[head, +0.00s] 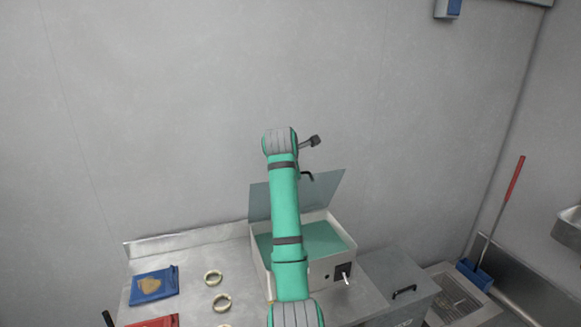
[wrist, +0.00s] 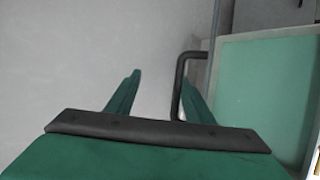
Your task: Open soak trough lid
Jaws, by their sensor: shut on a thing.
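The soak trough (head: 262,270) is a pale box on the counter with a teal interior. Its translucent grey lid (head: 325,186) stands raised at the back, leaning toward the wall, with the trough open below. The black lid handle (head: 307,176) shows near the lid's top edge, beside my green arm. A teal surface with a pale rim fills the right of that view. In the head view my arm hides part of lid and trough.
Brass rings (head: 213,277) and a blue packet (head: 154,285) lie on the steel counter at left, with a red packet (head: 155,321) in front. A grey bin (head: 397,281) with a black handle stands at right, near a red-handled blue tool (head: 474,272). The wall is close behind.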

